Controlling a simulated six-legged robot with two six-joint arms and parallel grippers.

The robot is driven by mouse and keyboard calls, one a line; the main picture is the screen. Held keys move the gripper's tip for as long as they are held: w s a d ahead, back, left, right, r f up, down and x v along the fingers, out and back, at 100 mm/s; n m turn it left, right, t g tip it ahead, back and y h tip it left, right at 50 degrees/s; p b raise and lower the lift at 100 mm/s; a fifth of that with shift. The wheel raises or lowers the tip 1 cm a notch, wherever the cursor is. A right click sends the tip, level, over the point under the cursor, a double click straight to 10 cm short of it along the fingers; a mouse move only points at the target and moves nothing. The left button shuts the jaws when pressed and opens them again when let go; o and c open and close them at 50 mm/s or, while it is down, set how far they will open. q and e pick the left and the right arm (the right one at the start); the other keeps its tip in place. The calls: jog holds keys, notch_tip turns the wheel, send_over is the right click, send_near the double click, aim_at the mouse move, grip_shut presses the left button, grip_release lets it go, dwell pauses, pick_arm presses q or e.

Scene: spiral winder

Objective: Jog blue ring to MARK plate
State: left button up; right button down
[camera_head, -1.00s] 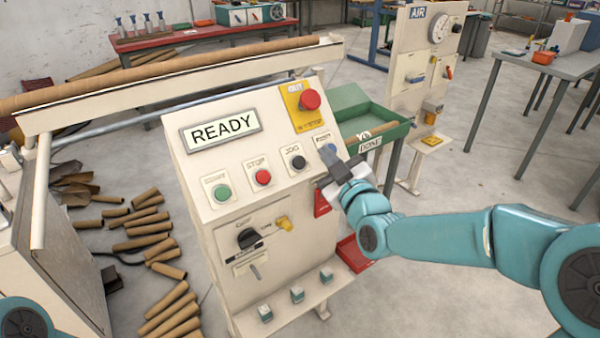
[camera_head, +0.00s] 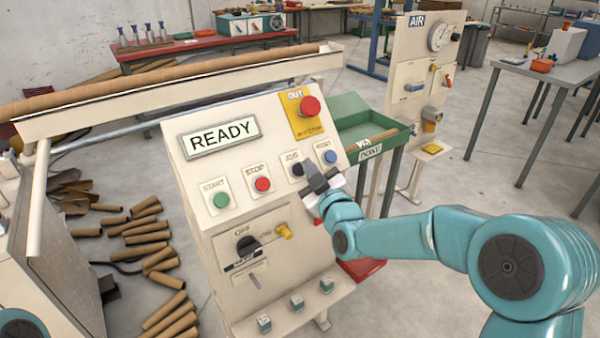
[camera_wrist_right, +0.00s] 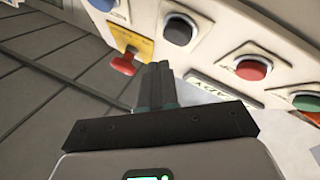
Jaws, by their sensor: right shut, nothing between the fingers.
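The control panel (camera_head: 290,235) stands in the middle of the head view, its display (camera_head: 220,134) reading READY. The black JOG button (camera_head: 296,170) lies between the red STOP button (camera_head: 262,184) and a blue button (camera_head: 330,157). My right gripper (camera_head: 309,170) is shut and empty, with its tips at the JOG button, partly covering it. In the right wrist view its fingers (camera_wrist_right: 157,72) point toward the black button (camera_wrist_right: 178,28); contact cannot be told. I cannot make out a blue ring or a MARK plate. My left gripper is out of view.
A red knob on a yellow plate (camera_head: 304,124) sits above the buttons, and a green START button (camera_head: 221,200) at their left. A long brown tube (camera_head: 190,74) lies along the rail behind. A green tray (camera_head: 362,130) stands right of the panel.

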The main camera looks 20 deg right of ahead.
jog(key=shift+w+a+f, duration=0.15)
jog(key=shift+w+f, duration=0.25)
jog(key=shift+f, duration=0.1)
dwell(1.8)
jog(key=shift+w+a+f+b, duration=0.1)
jog(key=shift+w+f+b, duration=0.2)
jog(key=shift+b, duration=0.45)
jog(key=shift+w+a+f+b, duration=0.15)
jog(key=shift+w+f+b, duration=0.05)
jog(key=shift+w+b, duration=0.2)
jog(key=shift+s+r, duration=0.15)
jog(key=shift+s, duration=0.05)
dwell(0.4)
jog(key=shift+s+d+r, duration=0.25)
jog(key=shift+s+r, duration=0.15)
jog(key=shift+s, duration=0.05)
